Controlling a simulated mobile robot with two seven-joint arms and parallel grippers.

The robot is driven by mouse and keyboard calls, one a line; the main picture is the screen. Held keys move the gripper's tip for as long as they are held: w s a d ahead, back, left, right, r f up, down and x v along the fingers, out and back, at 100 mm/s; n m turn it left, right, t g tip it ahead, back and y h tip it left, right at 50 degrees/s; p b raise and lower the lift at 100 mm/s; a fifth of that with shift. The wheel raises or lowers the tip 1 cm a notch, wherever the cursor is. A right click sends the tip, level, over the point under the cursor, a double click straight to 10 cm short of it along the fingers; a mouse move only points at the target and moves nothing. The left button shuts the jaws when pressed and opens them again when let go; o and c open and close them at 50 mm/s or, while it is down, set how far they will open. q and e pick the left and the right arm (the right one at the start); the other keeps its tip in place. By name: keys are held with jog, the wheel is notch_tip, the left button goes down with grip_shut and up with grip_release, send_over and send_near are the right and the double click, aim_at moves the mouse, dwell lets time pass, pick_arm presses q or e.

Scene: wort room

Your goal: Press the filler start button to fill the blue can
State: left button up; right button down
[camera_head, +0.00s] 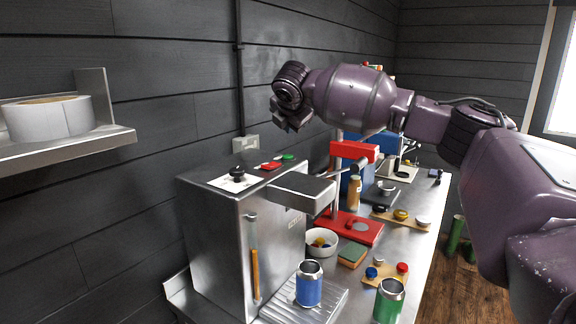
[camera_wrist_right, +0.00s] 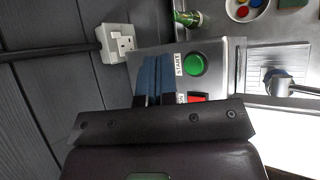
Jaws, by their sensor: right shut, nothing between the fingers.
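The filler (camera_head: 225,235) is a steel box machine against the wall. Its green start button (camera_head: 287,156) is on top, beside a red button (camera_head: 270,165). The start button (camera_wrist_right: 193,64), with a START label, also shows in the right wrist view, beside the red button (camera_wrist_right: 198,97). The blue can (camera_head: 309,285) stands upright and open-topped on the drip tray, below the filler's overhanging head (camera_head: 303,190). My right gripper (camera_head: 289,124) is shut and empty, above the start button and apart from it. My left gripper is out of view.
A green can (camera_head: 389,302) stands at the front right. A bowl (camera_head: 321,242), a sponge (camera_head: 352,256) and a red stand (camera_head: 347,227) sit beyond the filler. A wall socket (camera_head: 245,143) is behind it. A shelf (camera_head: 60,148) holds a white roll at left.

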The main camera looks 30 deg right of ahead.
aim_at(290, 156)
notch_tip(290, 156, down, 2)
jog(key=shift+b, duration=1.25)
jog(key=p, duration=0.3)
jog(key=shift+f, duration=0.1)
jog(key=shift+s+f+p, duration=0.1)
jog(key=shift+f+p, duration=0.1)
jog(key=shift+p, duration=0.25)
jog(key=shift+f, duration=0.3)
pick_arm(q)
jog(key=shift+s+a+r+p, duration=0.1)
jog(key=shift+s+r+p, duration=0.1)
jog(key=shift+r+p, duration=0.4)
pick_arm(e)
jog(key=shift+f, duration=0.55)
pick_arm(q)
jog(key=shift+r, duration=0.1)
pick_arm(e)
jog(key=shift+f+p, duration=0.35)
jog(key=shift+p, duration=0.2)
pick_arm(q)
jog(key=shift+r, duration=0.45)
